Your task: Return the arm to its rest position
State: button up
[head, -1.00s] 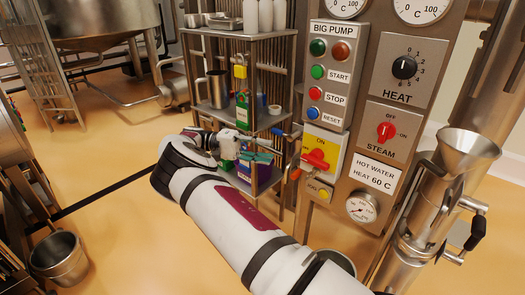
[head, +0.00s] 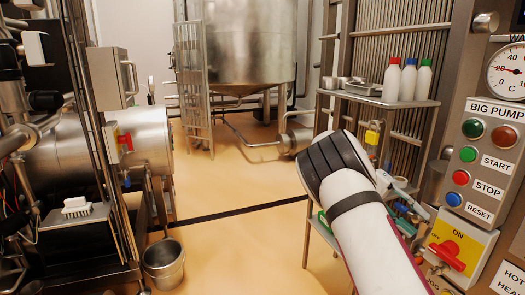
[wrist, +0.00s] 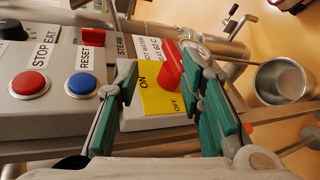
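My white arm (head: 365,215) with dark bands rises from the lower right in the head view and bends at a dark-capped joint. Beyond the fingers is a red rotary switch (wrist: 168,66) on a yellow ON/OFF plate (wrist: 155,98). In the head view the red switch (head: 446,257) also shows at the lower right, on its yellow plate (head: 478,239). I cannot tell the exact gap from fingers to switch.
The BIG PUMP panel (head: 495,140) stands close at the right. A shelf rack (head: 370,98) with bottles is behind the arm. A metal bucket (head: 163,262) stands on the floor at left, near machinery. The middle floor (head: 235,240) is clear. A round metal vessel (wrist: 283,80) shows in the wrist view.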

jog(key=s+a+r+n+t+y, duration=0.2)
jog(key=s+a+r+t+y, duration=0.15)
jog(key=s, duration=0.55)
jog(key=s+a+r+n+t+y, duration=0.3)
jog(key=s+r+t, duration=0.15)
jog(key=s, duration=0.45)
jog(key=s+a+f+n+t+y, duration=0.1)
jog(key=s+a+f+n+t, duration=0.1)
jog(key=s+a, duration=0.5)
jog(key=s+a+f+n+t, duration=0.1)
jog(key=s+a+t, duration=0.2)
jog(key=s, duration=0.7)
notch_tip(320, 180, up, 20)
jog(key=t+p, duration=0.2)
jog(key=p, duration=1.6)
jog(key=shift+f+n+t, duration=0.2)
jog(key=shift+n+t, duration=0.1)
jog(key=shift+t, duration=0.1)
